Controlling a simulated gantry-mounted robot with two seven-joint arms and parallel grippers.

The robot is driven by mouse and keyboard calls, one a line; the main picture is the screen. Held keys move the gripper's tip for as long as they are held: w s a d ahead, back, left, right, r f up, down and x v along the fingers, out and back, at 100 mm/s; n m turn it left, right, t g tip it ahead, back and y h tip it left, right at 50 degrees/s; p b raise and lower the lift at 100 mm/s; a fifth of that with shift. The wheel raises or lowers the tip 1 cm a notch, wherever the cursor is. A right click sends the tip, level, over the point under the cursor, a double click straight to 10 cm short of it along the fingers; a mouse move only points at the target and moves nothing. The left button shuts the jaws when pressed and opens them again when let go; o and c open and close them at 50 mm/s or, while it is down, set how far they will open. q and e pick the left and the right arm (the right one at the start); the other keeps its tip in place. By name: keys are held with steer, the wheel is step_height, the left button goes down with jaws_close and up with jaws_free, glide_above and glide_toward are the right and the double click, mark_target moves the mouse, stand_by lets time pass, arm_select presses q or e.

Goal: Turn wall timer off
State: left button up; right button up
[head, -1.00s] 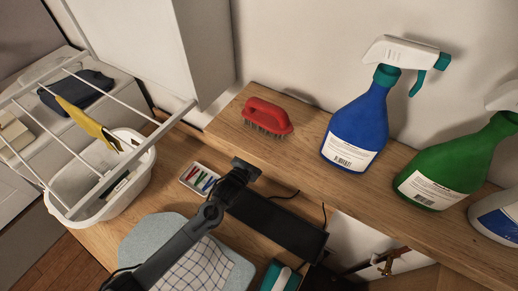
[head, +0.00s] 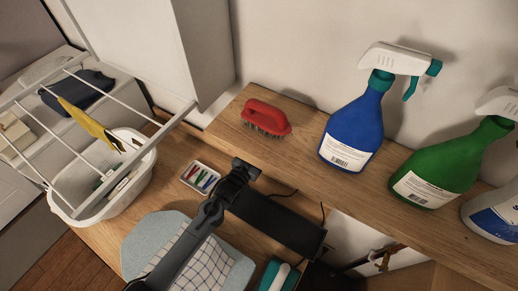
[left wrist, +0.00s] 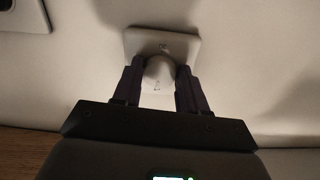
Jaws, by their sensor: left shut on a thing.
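The wall timer (left wrist: 188,42) shows in the left wrist view as a pale square plate on the wall with a rounded knob (left wrist: 157,84) in front. The dark fingers of my left gripper (left wrist: 160,70) stand on either side of the knob and are shut on it. Small marks show on the plate and the knob, but are too small to read. My right gripper is in neither view.
A wooden shelf (head: 300,148) carries a red brush (head: 266,117), a blue spray bottle (head: 352,128) and a green one (head: 440,170). A white basket (head: 140,185) stands at left. On the lower counter are a tray of coloured items (head: 200,178) and a checked cloth (head: 205,262).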

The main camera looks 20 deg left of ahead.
arm_select(q)
steer(key=shift+n, duration=0.5)
steer(key=o, duration=1)
steer(key=shift+o, duration=0.2)
steer(key=s+a+b, duration=0.1)
steer(key=s+a, duration=0.1)
steer(key=s, duration=0.8)
steer(key=shift+s, duration=0.35)
